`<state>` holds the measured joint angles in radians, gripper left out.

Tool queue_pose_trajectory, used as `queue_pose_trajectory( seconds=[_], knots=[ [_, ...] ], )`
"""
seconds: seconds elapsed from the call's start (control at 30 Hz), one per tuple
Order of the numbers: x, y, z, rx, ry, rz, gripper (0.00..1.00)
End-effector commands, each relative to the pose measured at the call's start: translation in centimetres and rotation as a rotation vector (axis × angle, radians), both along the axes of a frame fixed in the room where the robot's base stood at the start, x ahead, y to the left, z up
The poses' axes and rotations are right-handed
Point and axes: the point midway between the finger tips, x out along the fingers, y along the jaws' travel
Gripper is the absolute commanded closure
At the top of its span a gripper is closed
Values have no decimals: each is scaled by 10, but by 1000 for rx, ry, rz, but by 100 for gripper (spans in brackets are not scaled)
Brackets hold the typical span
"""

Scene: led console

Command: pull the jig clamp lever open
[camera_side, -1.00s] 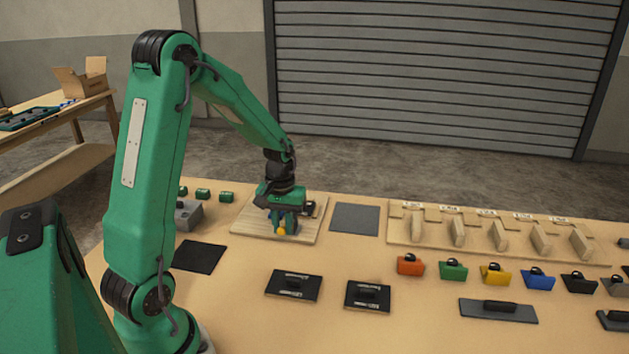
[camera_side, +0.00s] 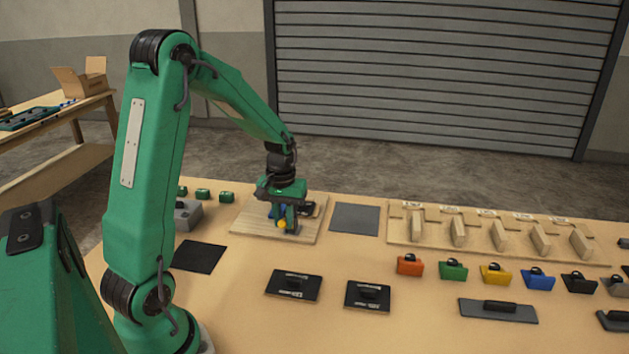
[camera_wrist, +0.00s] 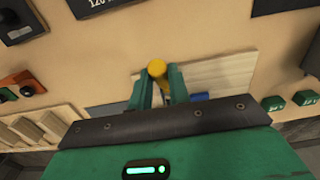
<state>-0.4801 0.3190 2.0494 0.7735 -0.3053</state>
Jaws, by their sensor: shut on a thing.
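The jig is a pale wooden board (camera_side: 248,224) on the table, with blue and dark parts on it. The clamp lever shows as a yellow knob (camera_side: 282,224) low between my fingers; the same yellow knob (camera_wrist: 157,68) is clear in the wrist view. My gripper (camera_side: 283,218) points down over the board and is shut on the lever, with a green finger on each side of it. A blue part (camera_wrist: 199,97) shows beside the fingers in the wrist view. The clamp's body is mostly hidden behind my gripper.
A grey mat (camera_side: 355,218) lies right of the board. A wooden rack (camera_side: 400,238) with several slots stands further right, with coloured blocks in front. A grey box (camera_side: 187,214) and small green blocks (camera_side: 203,194) sit at left. Black plates (camera_side: 293,285) lie in front.

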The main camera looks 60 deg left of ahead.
Motion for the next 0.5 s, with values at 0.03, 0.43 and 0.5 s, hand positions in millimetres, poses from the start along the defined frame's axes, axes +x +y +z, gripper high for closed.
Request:
queue_pose_trajectory(
  seconds=[0.03,0.43,0.5],
  knots=[
    [1,1,1,3,-6,2,95],
    [4,4,5,3,-6,2,95],
    [5,5,7,3,-6,2,95]
  ],
)
